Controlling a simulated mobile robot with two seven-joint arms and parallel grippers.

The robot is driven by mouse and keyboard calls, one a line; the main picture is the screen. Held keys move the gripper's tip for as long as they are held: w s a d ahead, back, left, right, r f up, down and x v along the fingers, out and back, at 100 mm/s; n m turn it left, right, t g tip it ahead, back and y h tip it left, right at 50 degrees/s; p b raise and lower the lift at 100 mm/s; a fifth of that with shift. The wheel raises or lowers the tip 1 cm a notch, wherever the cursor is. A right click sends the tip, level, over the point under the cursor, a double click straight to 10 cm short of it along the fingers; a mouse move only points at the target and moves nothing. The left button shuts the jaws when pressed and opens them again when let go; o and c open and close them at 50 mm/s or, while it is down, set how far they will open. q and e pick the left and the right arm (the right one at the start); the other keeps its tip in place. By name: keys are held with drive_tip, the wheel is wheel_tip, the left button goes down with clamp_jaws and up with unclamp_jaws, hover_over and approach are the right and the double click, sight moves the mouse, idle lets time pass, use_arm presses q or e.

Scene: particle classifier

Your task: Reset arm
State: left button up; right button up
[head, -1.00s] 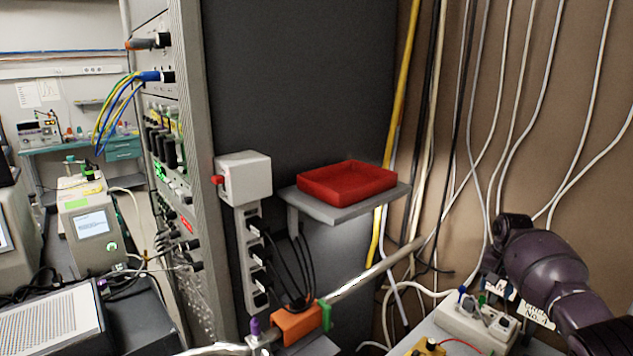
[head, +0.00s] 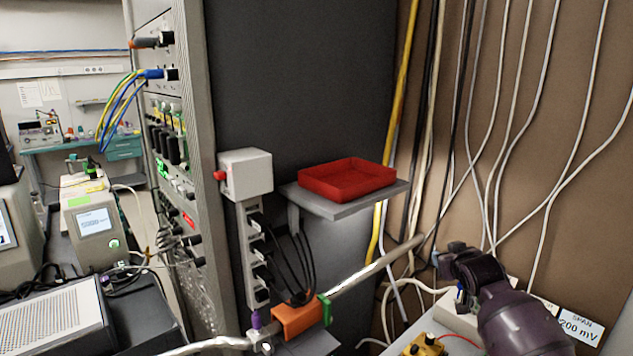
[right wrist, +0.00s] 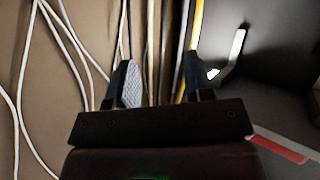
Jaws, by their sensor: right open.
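My right arm (head: 505,305) comes in at the lower right of the head view, dark purple, over the bench edge. Its fingertips are not clear there. In the right wrist view my right gripper (right wrist: 160,85) is open and empty, with its two fingers apart. Cables on the brown wall show behind and between the fingers. My left gripper is not in view.
A red tray (head: 348,180) sits on a grey shelf (head: 350,207) at the dark panel. A power strip (head: 256,255), an orange clamp (head: 299,318) and a metal pipe (head: 375,268) are near. Cables (head: 495,150) line the wall. A rack (head: 187,200) stands left.

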drive_tip(key=s+a+f, duration=0.1)
drive_tip(key=s+f, duration=0.7)
drive_tip(key=s, duration=0.6)
drive_tip(key=s+a+f+g+b, duration=0.1)
drive_tip(key=s+a+f, duration=0.1)
drive_tip(key=s+f, duration=0.7)
drive_tip(key=s+a+f+m+g, duration=0.1)
drive_tip(key=s+f, duration=0.7)
drive_tip(key=s, duration=1.3)
drive_tip(key=shift+a+f, duration=0.25)
drive_tip(key=shift+a, duration=0.3)
